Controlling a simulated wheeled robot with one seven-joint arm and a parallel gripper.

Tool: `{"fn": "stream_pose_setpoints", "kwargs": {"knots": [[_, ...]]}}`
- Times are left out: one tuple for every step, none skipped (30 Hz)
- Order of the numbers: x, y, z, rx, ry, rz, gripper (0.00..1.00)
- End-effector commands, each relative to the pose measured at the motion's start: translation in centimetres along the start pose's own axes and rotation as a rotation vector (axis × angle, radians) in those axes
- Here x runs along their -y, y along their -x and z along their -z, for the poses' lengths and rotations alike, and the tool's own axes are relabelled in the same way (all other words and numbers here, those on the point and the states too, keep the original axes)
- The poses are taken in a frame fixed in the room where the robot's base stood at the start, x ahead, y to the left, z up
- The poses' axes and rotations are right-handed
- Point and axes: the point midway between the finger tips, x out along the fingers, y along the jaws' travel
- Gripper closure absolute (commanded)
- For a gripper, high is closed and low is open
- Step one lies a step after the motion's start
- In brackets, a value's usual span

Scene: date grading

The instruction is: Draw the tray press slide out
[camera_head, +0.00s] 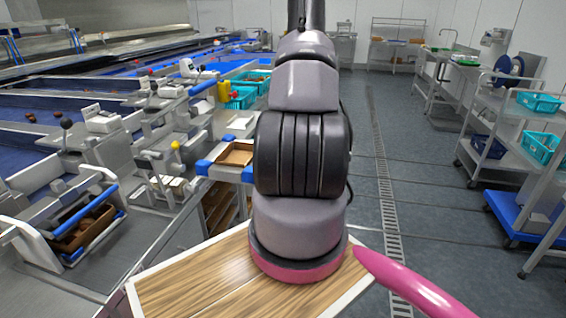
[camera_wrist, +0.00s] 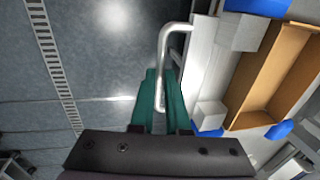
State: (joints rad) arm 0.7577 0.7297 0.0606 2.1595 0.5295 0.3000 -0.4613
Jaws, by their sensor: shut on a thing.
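In the wrist view, my gripper (camera_wrist: 161,80) has its green fingers closed around the bent metal handle (camera_wrist: 163,48) of the tray press slide. The handle joins the pale front of the slide (camera_wrist: 203,55) at its upper end. An open brown tray (camera_wrist: 239,95) lies beyond that front, with blue blocks around it. In the head view, the brown tray (camera_head: 236,155) shows left of my arm, between blue blocks. My gripper and the handle are hidden behind my arm there.
Blue-lined sorting lanes (camera_head: 40,110) and machines fill the left. Teal crates (camera_head: 242,97) stand beyond the press. A floor drain (camera_head: 388,200) runs along the open grey floor to the right. Wheeled racks (camera_head: 510,165) with teal crates stand at the far right.

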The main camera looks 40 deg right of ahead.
Motion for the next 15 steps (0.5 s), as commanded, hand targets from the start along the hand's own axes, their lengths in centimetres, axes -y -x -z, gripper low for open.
{"fn": "stream_pose_setpoints", "kwargs": {"knots": [[0.1, 0.0, 0.0, 0.0, 0.0, 0.001, 1.0], [0.1, 0.0, 0.0, 0.0, 0.0, 0.001, 0.75], [0.1, 0.0, 0.0, 0.0, 0.0, 0.001, 0.74], [0.1, 0.0, 0.0, 0.0, 0.001, 0.001, 0.74], [0.1, 0.0, 0.0, 0.0, 0.0, 0.001, 0.74], [0.1, 0.0, 0.0, 0.0, 0.0, 0.001, 0.74], [0.1, 0.0, 0.0, 0.0, 0.0, 0.001, 0.74], [0.1, 0.0, 0.0, 0.0, 0.0, 0.001, 0.74], [0.1, 0.0, 0.0, 0.0, 0.0, 0.001, 0.74], [0.1, 0.0, 0.0, 0.0, 0.0, 0.001, 0.74], [0.1, 0.0, 0.0, 0.0, 0.0, 0.001, 0.74], [0.1, 0.2, 0.0, -0.001, 0.0, 0.0, 0.74], [0.1, 0.3, 0.1, -0.001, 0.001, 0.0, 0.74], [0.1, 0.6, 0.1, -0.002, 0.001, 0.0, 0.74], [0.1, 1.0, 0.1, -0.003, 0.001, 0.001, 0.74]]}}
